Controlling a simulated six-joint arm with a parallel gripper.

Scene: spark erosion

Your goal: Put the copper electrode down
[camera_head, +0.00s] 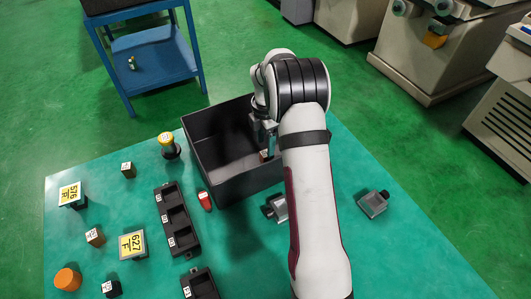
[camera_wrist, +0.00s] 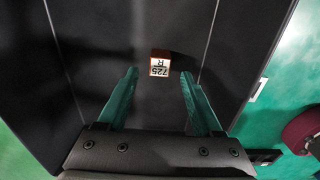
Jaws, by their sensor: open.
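A small block with a white label reading 725 R and a reddish, copper-like edge, which looks like the copper electrode (camera_wrist: 160,72), lies on the floor of the black bin (camera_wrist: 105,25). In the head view a bit of the electrode (camera_head: 264,155) shows low inside the bin (camera_head: 218,180), partly hidden by my gripper. My gripper (camera_head: 267,137) reaches down into the bin. In the wrist view its two green-tinted fingers (camera_wrist: 159,75) stand apart, with the electrode between and just beyond their tips, a gap showing on each side.
The bin walls surround my gripper closely. On the green table (camera_head: 240,270) are a black compartment tray (camera_head: 176,232), a red piece (camera_head: 205,200), a yellow-topped holder (camera_head: 168,146), several labelled blocks, an orange cylinder (camera_head: 67,279) and a grey metal fixture (camera_head: 373,203) at right.

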